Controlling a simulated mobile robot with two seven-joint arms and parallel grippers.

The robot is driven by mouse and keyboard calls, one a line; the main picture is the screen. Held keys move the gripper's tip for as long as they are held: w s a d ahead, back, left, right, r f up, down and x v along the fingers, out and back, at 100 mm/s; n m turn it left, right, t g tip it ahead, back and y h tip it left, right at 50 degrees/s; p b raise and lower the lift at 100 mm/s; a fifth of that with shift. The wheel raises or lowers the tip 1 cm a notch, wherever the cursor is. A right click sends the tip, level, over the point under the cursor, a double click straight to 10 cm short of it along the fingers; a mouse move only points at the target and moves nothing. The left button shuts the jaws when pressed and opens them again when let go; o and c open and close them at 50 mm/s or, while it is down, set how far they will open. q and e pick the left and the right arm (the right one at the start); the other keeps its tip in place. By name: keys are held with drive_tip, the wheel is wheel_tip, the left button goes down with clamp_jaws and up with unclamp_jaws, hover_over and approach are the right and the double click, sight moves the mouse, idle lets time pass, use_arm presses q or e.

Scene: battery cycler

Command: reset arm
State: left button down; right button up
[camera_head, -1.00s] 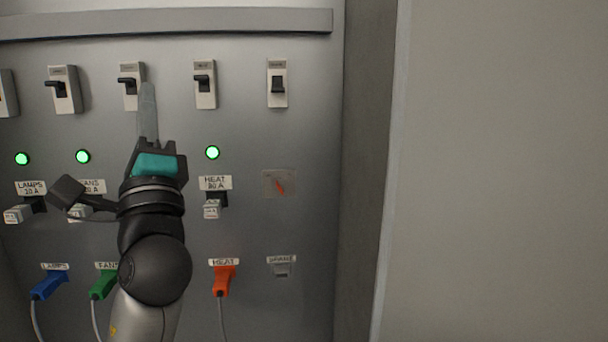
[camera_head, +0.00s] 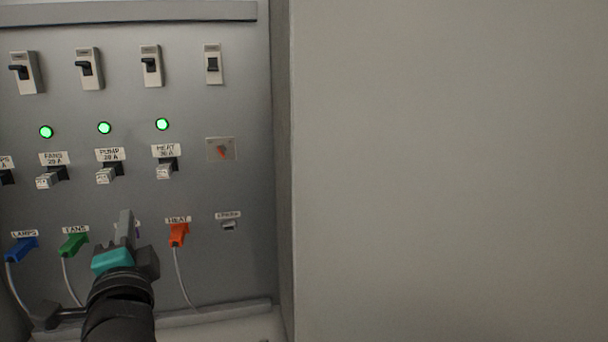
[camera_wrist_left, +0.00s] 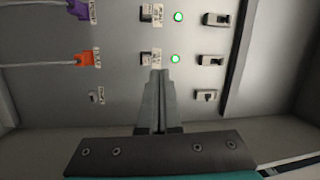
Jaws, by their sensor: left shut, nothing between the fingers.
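My left gripper (camera_head: 124,220) is shut and empty. It points at the panel (camera_head: 190,105) and covers most of the purple plug, between the green plug (camera_head: 73,244) and the orange HEAT plug (camera_head: 178,233). In the left wrist view its closed fingers (camera_wrist_left: 158,82) show in front of the panel; whether they touch it I cannot tell. The purple plug (camera_wrist_left: 80,8) and the orange plug (camera_wrist_left: 85,60) show there at the left. My right gripper is not in view.
Several breaker switches (camera_head: 150,65) line the panel's top, with three green lamps (camera_head: 104,128) and labelled black-and-white connectors (camera_head: 108,174) below. A plate with a red mark (camera_head: 221,150) sits at right. A plain grey surface (camera_head: 450,170) fills the right side.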

use_arm(q)
drive_tip(key=s+d+f+n+g+h, duration=0.25)
drive_tip(key=s+f+g, duration=0.2)
drive_tip(key=f, duration=0.75)
drive_tip(key=s+d+f+n+g+h, duration=0.25)
drive_tip(key=s+f, duration=0.35)
drive_tip(key=f, duration=0.5)
drive_tip(key=s+d+f+n+g+h, duration=0.2)
drive_tip(key=s+d+f+g, duration=0.1)
drive_tip(key=s+f, duration=0.3)
drive_tip(key=s+d+f+n+g+h, duration=0.2)
drive_tip(key=s+f+g, duration=0.15)
drive_tip(key=s, duration=0.45)
drive_tip(key=s+f+g+b, duration=0.25)
drive_tip(key=f+b, duration=0.65)
drive_tip(key=f, duration=2.2)
drive_tip(key=s+a+f+b, duration=0.1)
drive_tip(key=s+f+b, duration=0.3)
drive_tip(key=s+f, duration=0.4)
drive_tip(key=s+a+f+b, duration=0.1)
drive_tip(key=s+f+b, duration=0.3)
drive_tip(key=s+f, duration=0.4)
wheel_tip(320, 180, down, 7)
drive_tip(key=shift+s+r+g+b, duration=0.1)
drive_tip(key=shift+s+g+b, duration=0.1)
drive_tip(key=shift+g+b, duration=0.15)
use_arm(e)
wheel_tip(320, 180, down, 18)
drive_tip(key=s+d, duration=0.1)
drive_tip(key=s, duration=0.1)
